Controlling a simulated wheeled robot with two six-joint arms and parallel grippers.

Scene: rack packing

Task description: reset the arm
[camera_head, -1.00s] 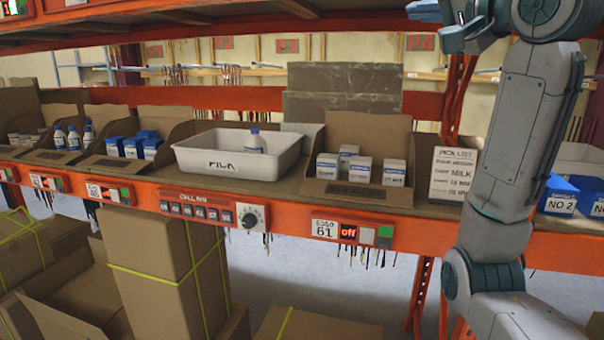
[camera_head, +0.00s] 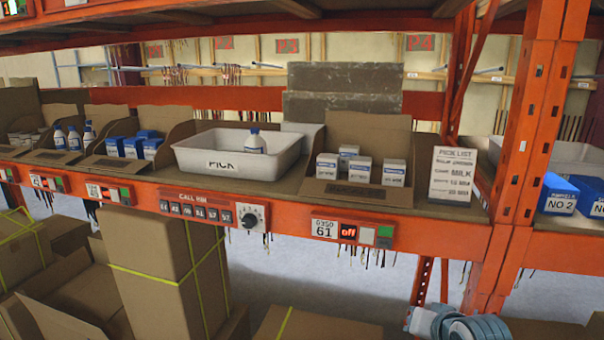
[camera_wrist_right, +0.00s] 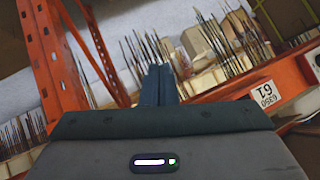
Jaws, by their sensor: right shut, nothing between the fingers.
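My right gripper (camera_wrist_right: 158,86) shows in the right wrist view, its two fingers together with nothing between them. It is in front of the rack, apart from the orange beam (camera_wrist_right: 225,90) and the label 61. In the head view only a grey part of my right arm (camera_head: 460,325) shows at the bottom edge, right of centre. My left gripper is not in view.
The orange rack post (camera_head: 530,130) and shelf beam (camera_head: 285,222) stand close above my arm. A white bin (camera_head: 200,165) with a bottle (camera_head: 254,146), cartons (camera_head: 350,168) and a pick list card (camera_head: 453,175) are on the shelf. Cardboard boxes (camera_head: 160,260) fill the lower left.

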